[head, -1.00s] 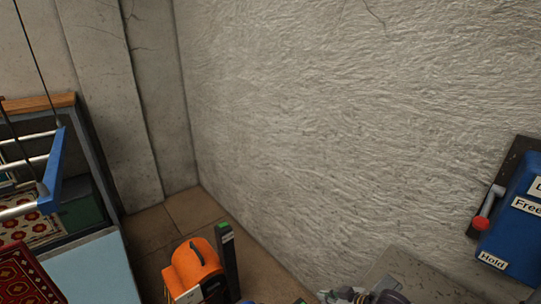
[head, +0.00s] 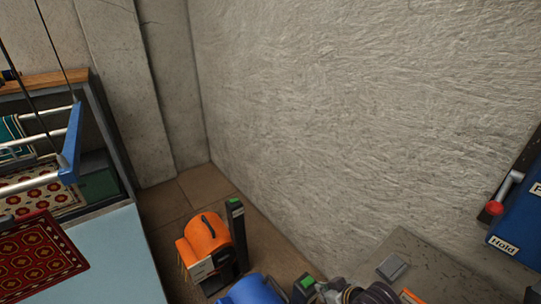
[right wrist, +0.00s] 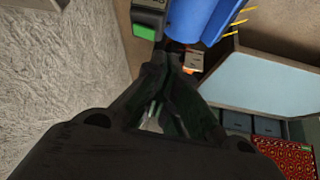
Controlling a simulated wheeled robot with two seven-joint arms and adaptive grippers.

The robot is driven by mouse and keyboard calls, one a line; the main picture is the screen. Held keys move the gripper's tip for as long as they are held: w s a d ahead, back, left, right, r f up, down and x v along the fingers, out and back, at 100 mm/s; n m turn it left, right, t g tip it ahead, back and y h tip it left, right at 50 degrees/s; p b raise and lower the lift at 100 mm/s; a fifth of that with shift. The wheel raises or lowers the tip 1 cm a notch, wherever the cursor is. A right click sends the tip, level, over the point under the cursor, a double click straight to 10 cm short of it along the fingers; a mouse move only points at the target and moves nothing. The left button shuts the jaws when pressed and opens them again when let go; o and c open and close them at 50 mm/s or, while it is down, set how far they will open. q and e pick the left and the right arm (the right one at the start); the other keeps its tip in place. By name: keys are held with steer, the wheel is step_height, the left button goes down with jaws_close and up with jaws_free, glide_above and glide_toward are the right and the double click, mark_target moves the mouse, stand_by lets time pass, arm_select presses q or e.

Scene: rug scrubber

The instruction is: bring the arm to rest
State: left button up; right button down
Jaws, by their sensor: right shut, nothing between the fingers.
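My right gripper (right wrist: 172,64) shows from behind in the right wrist view, its dark fingers drawn together with nothing between them. A post with a green top and a blue drum lie beyond the fingertips in that view. In the head view only a grey and dark part of my right arm (head: 372,294) shows at the bottom edge, right of the green-topped post; I cannot make out the fingertips there. My left gripper is in neither view.
An orange machine (head: 205,240) and a blue drum (head: 252,290) stand on the floor by the rough wall (head: 330,130). A light blue table (head: 115,255) with a red rug (head: 38,257) is at left. A blue labelled box (head: 520,228) hangs at right.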

steer(key=shift+s+d+m+g+h, duration=1.75)
steer(key=shift+s+d, duration=1.45)
steer(key=shift+s, duration=1.2)
steer(key=s+f, duration=0.3)
steer(key=f, duration=3.1)
steer(key=s+d+f+g, duration=0.1)
steer(key=s+d+f, duration=0.1)
steer(key=s+f, duration=0.7)
steer(key=s+d+f+g, duration=0.1)
steer(key=s+d+f, duration=0.1)
steer(key=s+f, duration=0.7)
steer(key=s, duration=0.3)
steer(key=shift+s+d+f, duration=0.2)
steer(key=shift+s+d, duration=0.05)
steer(key=shift+s, duration=0.15)
